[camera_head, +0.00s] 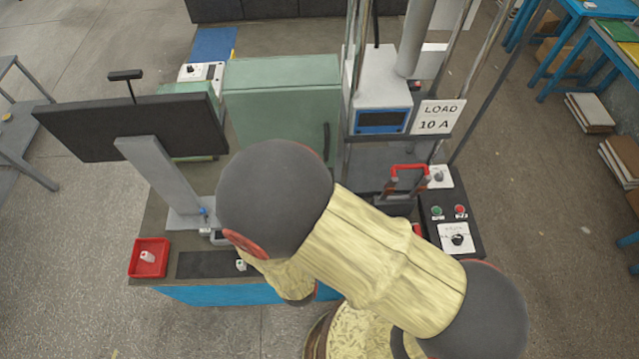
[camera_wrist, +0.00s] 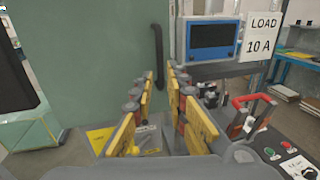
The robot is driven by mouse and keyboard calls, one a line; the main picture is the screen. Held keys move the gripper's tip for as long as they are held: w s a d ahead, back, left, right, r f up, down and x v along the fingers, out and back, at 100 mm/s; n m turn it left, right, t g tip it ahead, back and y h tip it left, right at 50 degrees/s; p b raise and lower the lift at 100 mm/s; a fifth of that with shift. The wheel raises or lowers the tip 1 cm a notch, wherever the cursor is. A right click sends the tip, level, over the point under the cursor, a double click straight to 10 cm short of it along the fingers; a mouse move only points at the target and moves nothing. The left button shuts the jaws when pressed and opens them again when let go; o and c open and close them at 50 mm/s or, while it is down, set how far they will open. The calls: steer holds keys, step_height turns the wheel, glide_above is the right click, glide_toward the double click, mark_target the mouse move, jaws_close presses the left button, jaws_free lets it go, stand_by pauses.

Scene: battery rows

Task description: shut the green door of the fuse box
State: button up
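The fuse box (camera_head: 282,72) is a pale green cabinet at the back of the bench in the head view. Its green door (camera_head: 275,117) faces me, with a dark upright handle (camera_head: 327,142) near its right edge. No interior shows, and I cannot tell whether a narrow gap remains. In the wrist view the green door (camera_wrist: 95,60) fills the left and middle, with the handle (camera_wrist: 157,55) near its right edge. My gripper (camera_wrist: 160,76) is open and empty, its yellow fingers apart, in front of the handle's lower end. My arm hides it in the head view.
A black monitor (camera_head: 130,125) on a grey stand is left of the box. A load unit with a blue screen (camera_head: 381,120) and a "LOAD 10 A" sign (camera_head: 435,117) is on the right, near a red-handled switch (camera_head: 410,168). A red tray (camera_head: 149,258) sits front left.

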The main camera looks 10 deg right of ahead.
steer(key=shift+s+a, duration=0.15)
steer(key=shift+s, duration=0.45)
